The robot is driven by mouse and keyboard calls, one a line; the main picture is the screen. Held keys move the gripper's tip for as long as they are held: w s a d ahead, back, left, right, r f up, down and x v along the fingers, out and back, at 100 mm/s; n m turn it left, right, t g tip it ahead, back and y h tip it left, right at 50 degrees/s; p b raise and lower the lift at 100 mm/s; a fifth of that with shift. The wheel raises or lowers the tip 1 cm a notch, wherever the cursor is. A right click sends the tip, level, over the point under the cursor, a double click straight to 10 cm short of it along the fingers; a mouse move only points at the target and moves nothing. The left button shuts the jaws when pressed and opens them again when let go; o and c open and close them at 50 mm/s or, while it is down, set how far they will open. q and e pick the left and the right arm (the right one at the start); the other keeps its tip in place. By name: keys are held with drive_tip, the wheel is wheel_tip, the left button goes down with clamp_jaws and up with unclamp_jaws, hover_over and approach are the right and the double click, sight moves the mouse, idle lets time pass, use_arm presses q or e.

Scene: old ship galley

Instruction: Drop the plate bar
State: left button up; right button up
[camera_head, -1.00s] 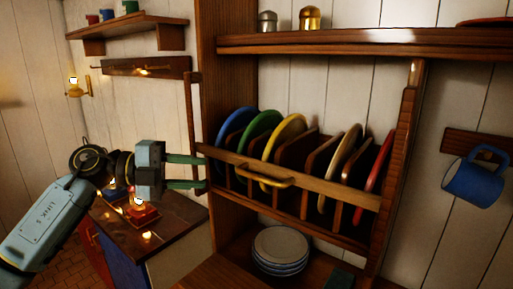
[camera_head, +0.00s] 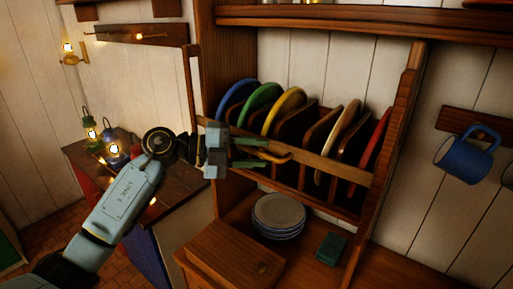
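The plate bar (camera_head: 335,170) is a wooden rail that runs across the front of the plate rack, in front of the upright plates. My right gripper is out of view.
Blue, green, yellow, tan and red plates stand in the rack behind the bar. Below are a stack of plates (camera_head: 279,212), a green block (camera_head: 331,249) and a wooden box (camera_head: 230,255). A blue mug (camera_head: 464,158) hangs at right. Lamps (camera_head: 113,152) stand on the left counter.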

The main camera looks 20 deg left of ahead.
use_arm(q)
drive_tip(key=shift+w+d, duration=0.15)
drive_tip(key=shift+d, duration=0.15)
clamp_jaws()
drive_tip(key=shift+f, duration=0.1)
wheel_tip(320, 180, down, 9)
drive_tip(key=b, duration=0.3)
